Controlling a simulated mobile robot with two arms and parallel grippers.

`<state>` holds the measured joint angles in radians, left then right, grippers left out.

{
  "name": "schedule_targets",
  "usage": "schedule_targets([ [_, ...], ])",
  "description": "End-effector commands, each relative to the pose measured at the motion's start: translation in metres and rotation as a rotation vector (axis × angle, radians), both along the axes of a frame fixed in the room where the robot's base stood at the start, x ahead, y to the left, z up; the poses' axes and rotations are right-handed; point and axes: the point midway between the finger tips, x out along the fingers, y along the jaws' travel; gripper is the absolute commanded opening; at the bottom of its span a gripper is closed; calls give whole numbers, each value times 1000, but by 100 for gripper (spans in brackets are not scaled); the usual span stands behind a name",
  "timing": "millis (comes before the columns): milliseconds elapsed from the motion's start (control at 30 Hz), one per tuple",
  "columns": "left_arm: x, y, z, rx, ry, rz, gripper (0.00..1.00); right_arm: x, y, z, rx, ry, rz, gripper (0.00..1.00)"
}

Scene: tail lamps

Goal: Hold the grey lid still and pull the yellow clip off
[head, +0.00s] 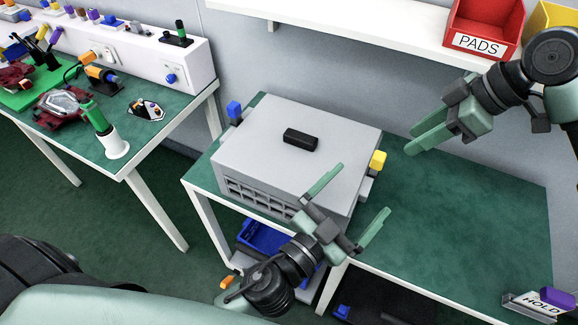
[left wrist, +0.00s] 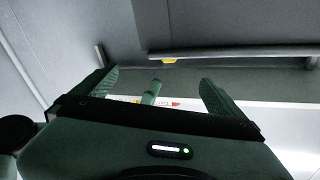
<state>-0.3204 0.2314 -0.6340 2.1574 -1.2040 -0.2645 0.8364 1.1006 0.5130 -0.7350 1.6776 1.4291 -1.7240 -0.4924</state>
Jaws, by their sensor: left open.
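The grey lid (head: 330,140) lies on a grey slotted case on the green table, with a black handle (head: 300,139) in its middle. The yellow clip (head: 378,160) sits at the lid's right edge; a yellow patch, likely the clip, also shows in the left wrist view (left wrist: 169,61). My left gripper (head: 364,188) is open and empty in front of the case's near right corner, apart from the clip. My right gripper (head: 410,141) is right of the clip and higher, its fingers a little apart, with nothing visible between them.
A blue clip (head: 234,110) sits at the case's left edge. A red PADS bin (head: 483,28) stands on a shelf above. A HOLD sign (head: 540,303) stands at the table's right corner. The green table (head: 480,215) is bare right of the case.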

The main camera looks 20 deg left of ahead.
Motion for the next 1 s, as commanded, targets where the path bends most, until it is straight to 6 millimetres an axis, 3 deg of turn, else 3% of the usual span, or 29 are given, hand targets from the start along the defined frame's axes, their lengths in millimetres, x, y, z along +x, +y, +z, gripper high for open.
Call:
schedule_targets([
  [200, 28, 89, -2, -189, 125, 310, 100, 0, 0, 0, 0, 0, 0, 36],
  [300, 30, 119, -6, -248, 162, 409, 100, 0, 0, 0, 0, 0, 0, 36],
  [400, 30, 137, -10, -283, 185, 466, 100, 0, 0, 0, 0, 0, 0, 36],
  [567, 39, 146, -12, -298, 192, 494, 100, 0, 0, 0, 0, 0, 0, 36],
  [1000, 99, 150, -15, -294, 193, 491, 100, 0, 0, 0, 0, 0, 0, 36],
])
